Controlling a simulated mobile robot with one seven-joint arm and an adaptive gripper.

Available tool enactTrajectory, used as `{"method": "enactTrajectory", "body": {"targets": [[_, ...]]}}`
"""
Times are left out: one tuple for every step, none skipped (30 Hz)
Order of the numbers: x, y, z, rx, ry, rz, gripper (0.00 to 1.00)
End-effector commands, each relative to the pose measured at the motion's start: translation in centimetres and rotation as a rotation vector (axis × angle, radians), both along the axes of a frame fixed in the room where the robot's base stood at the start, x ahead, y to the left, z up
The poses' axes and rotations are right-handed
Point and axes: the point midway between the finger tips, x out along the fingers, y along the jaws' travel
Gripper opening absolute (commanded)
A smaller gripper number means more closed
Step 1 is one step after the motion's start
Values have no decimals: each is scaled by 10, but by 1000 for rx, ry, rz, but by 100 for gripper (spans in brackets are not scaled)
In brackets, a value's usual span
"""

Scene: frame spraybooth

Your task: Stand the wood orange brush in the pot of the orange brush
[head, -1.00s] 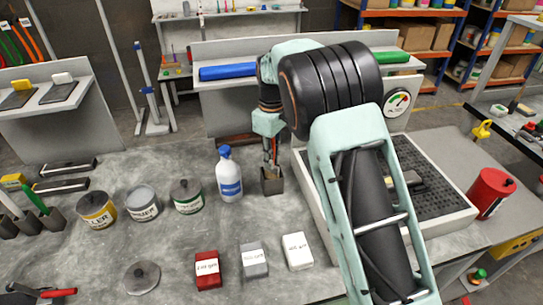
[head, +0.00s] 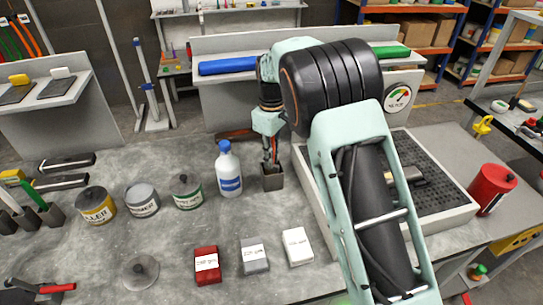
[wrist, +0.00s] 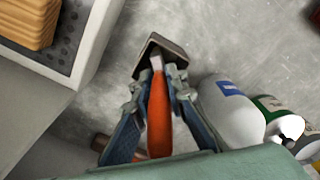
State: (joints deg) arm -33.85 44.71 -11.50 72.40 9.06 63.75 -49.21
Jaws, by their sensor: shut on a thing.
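The orange brush (wrist: 158,118) is between the fingers of my gripper (wrist: 155,90) in the wrist view. The gripper is shut on its orange handle. A pale part shows at the brush's far end, over the dark square pot (wrist: 172,48). In the head view my gripper (head: 269,150) is directly above the grey pot (head: 272,182), which stands upright on the bench. The brush's lower end overlaps the pot opening; I cannot tell how deep it sits. My fingers partly hide the brush in the head view.
A white and blue bottle (head: 228,172) stands close left of the pot. The booth tray (head: 312,190) with a dark grid is close on the right. Cans stand further left, including a green-labelled one (head: 186,192). Three blocks, one red (head: 207,265), lie in front.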

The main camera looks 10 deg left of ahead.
Motion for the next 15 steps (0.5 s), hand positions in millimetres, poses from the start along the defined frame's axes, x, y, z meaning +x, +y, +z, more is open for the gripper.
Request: {"method": "enactTrajectory", "body": {"targets": [[0, 0, -2, 0, 0, 0, 0], [0, 0, -2, 0, 0, 0, 0], [0, 0, -3, 0, 0, 0, 0], [0, 0, -4, 0, 0, 0, 0], [0, 0, -4, 0, 0, 0, 0], [0, 0, -5, 0, 0, 0, 0], [0, 0, -6, 0, 0, 0, 0], [0, 0, -6, 0, 0, 0, 0], [0, 0, -7, 0, 0, 0, 0], [0, 0, -8, 0, 0, 0, 0], [0, 0, -8, 0, 0, 0, 0], [0, 0, -9, 0, 0, 0, 0], [0, 0, -10, 0, 0, 0, 0], [0, 0, -10, 0, 0, 0, 0], [0, 0, -11, 0, 0, 0, 0]]}}
